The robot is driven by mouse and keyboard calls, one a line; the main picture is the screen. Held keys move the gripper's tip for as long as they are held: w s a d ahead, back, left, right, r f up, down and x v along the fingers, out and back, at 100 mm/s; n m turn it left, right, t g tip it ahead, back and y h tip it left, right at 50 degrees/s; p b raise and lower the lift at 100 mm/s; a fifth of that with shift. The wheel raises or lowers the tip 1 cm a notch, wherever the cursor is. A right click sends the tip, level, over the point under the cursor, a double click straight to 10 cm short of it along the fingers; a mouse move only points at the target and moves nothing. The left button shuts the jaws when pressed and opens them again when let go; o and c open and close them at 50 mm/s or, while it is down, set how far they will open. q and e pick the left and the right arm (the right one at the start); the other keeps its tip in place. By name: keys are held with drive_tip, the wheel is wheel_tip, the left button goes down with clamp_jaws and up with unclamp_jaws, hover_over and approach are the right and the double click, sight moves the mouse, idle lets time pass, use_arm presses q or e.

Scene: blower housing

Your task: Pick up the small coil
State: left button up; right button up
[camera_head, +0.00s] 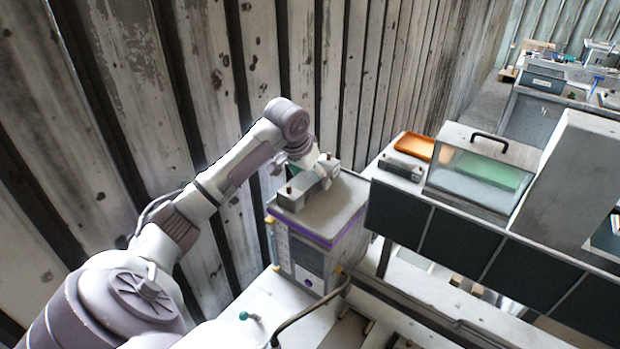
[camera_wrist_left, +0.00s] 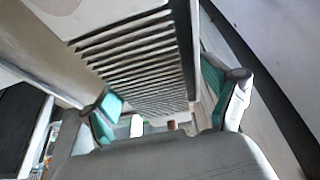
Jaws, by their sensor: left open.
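I cannot make out a small coil for certain in either view. In the head view my left gripper (camera_head: 310,185) is at the top of a grey box-shaped unit (camera_head: 335,212) with a purple stripe. I cannot tell whether it touches the unit. In the left wrist view the fingers of my left gripper (camera_wrist_left: 165,108) stand apart, with teal pads on their inner sides. A grey slatted surface (camera_wrist_left: 135,60) shows beyond and between them. Nothing is seen held between the pads. My right gripper is in neither view.
A bench to the right has dark front panels (camera_head: 455,243), an orange tray (camera_head: 414,146) and a clear-fronted case (camera_head: 472,180) with a black handle. A corrugated wall (camera_head: 385,80) stands close behind my left arm. A dark hose (camera_head: 310,312) runs near the unit's base.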

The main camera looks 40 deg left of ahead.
use_arm(q)
drive_tip(key=shift+s+d+r, duration=0.25)
drive_tip(key=shift+s, duration=0.1)
drive_tip(key=shift+c, duration=0.5)
drive_tip(key=shift+s+d+r, duration=0.25)
drive_tip(key=shift+d, duration=0.05)
drive_tip(key=c, duration=0.5)
drive_tip(key=shift+w+a+f, duration=0.1)
drive_tip(key=shift+a+f, duration=0.05)
drive_tip(key=c, duration=1)
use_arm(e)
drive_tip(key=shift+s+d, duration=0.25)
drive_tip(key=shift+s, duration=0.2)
use_arm(q)
drive_tip(key=shift+c, duration=0.2)
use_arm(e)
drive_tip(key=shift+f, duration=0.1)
